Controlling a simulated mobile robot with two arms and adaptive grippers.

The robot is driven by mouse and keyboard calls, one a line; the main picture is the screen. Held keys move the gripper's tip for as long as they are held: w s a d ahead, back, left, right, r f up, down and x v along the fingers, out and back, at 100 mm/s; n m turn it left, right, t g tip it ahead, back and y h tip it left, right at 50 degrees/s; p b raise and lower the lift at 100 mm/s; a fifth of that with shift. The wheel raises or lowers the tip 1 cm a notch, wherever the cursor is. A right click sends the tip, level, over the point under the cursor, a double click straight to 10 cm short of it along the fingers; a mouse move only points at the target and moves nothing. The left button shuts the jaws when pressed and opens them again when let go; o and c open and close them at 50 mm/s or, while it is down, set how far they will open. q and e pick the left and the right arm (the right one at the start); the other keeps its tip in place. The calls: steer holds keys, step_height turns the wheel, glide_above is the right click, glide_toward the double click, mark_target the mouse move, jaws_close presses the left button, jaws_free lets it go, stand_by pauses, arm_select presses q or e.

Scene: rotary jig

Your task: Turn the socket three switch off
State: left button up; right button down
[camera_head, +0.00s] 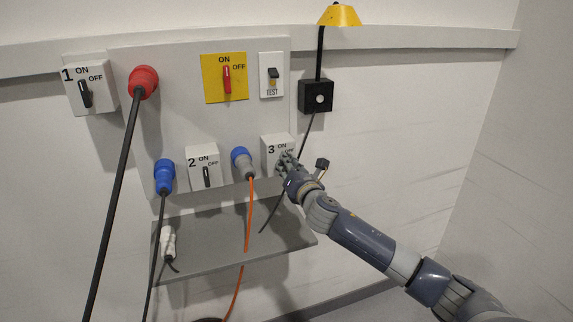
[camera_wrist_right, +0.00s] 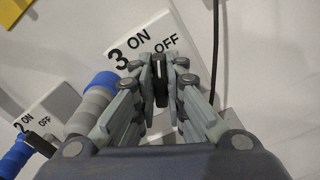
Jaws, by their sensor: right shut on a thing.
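The socket three box (camera_head: 271,143), white with a "3" and ON and OFF marks, is on the wall panel right of centre in the head view. It also shows at the top middle of the right wrist view (camera_wrist_right: 122,30). My right gripper (camera_wrist_right: 161,85) is shut on this switch. In the head view my right gripper (camera_head: 286,165) covers the switch. My left gripper is in neither view.
A grey plug with a blue collar (camera_head: 243,163) and orange cable sits close left of box three. The socket two box (camera_head: 203,167) is further left. A black lamp cable (camera_head: 304,140) hangs just right of box three. A grey shelf (camera_head: 215,255) is below.

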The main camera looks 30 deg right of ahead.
steer(key=m, duration=1.2)
steer(key=shift+d+f, duration=0.2)
steer(key=shift+f, duration=0.1)
steer(key=shift+m, duration=0.4)
steer(key=c, duration=1.6)
jaws_free()
steer(key=shift+c, duration=0.2)
steer(key=shift+s, duration=0.1)
steer(key=v, duration=1.2)
steer(key=shift+a, duration=0.1)
